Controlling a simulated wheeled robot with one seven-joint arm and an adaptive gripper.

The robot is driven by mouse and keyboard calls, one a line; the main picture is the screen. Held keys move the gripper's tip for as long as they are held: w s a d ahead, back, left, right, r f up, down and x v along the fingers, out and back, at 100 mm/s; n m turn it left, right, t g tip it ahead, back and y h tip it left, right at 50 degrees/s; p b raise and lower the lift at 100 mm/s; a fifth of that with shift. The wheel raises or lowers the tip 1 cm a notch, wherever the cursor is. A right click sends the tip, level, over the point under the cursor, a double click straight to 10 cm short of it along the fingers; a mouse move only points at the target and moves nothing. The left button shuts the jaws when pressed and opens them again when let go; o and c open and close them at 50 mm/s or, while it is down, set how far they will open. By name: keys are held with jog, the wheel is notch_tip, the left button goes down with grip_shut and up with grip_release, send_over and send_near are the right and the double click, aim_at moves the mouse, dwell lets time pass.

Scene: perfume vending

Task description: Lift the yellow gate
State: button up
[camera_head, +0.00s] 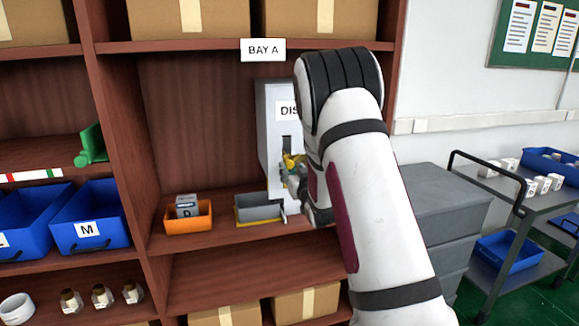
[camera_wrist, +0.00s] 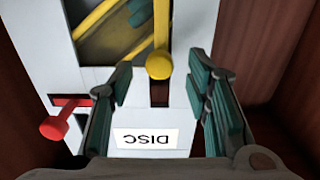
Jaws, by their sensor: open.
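The grey dispenser (camera_head: 268,125) labelled DISC stands on the shelf under the BAY A sign. Its yellow gate knob (camera_wrist: 158,64) sits at the top of a dark vertical slot (camera_wrist: 160,93) in the wrist view, where the dispenser appears upside down. Yellow bars show behind a window beside the knob. My gripper (camera_wrist: 161,72) is open, with one finger on each side of the knob and visible gaps to both. In the head view my gripper (camera_head: 294,178) is at the dispenser's front, and my arm hides part of it.
A red knob (camera_wrist: 54,128) sticks out beside the left finger. A grey tray (camera_head: 258,213) is below the dispenser, and an orange bin (camera_head: 188,223) holding a box stands to its left. Shelf walls are close on both sides. Grey crates (camera_head: 440,205) stand at right.

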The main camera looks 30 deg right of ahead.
aim_at(290, 166)
jog(key=shift+x, duration=2)
jog(key=shift+c, duration=0.3)
grip_shut()
